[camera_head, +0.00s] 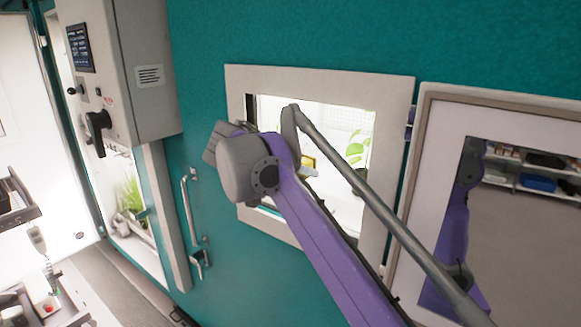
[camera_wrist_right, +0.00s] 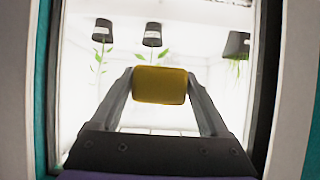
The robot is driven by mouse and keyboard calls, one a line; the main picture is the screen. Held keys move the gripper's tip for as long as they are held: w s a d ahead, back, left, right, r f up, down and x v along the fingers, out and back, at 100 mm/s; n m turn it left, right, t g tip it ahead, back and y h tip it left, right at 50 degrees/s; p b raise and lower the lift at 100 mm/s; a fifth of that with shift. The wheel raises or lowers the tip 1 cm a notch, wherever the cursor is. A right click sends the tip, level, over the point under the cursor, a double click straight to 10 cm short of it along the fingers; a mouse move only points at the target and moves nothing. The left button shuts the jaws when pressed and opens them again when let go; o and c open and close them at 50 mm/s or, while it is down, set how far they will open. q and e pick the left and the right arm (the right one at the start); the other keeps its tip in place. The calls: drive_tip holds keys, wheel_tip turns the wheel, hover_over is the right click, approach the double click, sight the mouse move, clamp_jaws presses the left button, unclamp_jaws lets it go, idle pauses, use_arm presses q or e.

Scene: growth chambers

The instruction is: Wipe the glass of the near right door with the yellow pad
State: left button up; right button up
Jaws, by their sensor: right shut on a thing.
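The yellow pad (camera_wrist_right: 160,85) is held between the two fingers of my right gripper (camera_wrist_right: 160,82) in the right wrist view. In the head view a small part of the pad (camera_head: 309,160) shows beside my wrist, in front of the window glass (camera_head: 325,112). The glass is bright and set in a pale frame (camera_head: 392,110) in a teal door (camera_head: 215,240) with a metal handle (camera_head: 187,215). My right arm hides much of the pane. I cannot tell whether the pad touches the glass. My left gripper is in neither view.
Potted plants (camera_wrist_right: 152,36) show behind the glass, upside down in the wrist view. A framed reflective panel (camera_head: 540,240) stands at the right. A grey control box (camera_head: 120,70) juts out at the left, with a drawer (camera_head: 18,216) beyond it.

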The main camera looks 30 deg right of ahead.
drive_tip(key=shift+s+d, duration=0.25)
drive_tip(key=shift+s, duration=0.35)
drive_tip(key=shift+s+d, duration=0.25)
drive_tip(key=shift+s, duration=0.4)
drive_tip(key=shift+s+d, duration=0.25)
drive_tip(key=shift+s, duration=0.35)
drive_tip(key=shift+s, duration=0.1)
drive_tip(key=shift+s+d, duration=0.4)
drive_tip(key=shift+s, duration=0.4)
drive_tip(key=shift+s+d, duration=0.35)
drive_tip(key=shift+s, duration=0.4)
drive_tip(key=shift+r, duration=0.9)
drive_tip(key=w+a, duration=0.4)
drive_tip(key=w, duration=0.6)
drive_tip(key=shift+w+a, duration=0.25)
drive_tip(key=shift+w, duration=0.05)
drive_tip(key=s+a, duration=0.3)
drive_tip(key=a, duration=0.5)
drive_tip(key=shift+s+a, duration=0.2)
drive_tip(key=shift+s, duration=0.1)
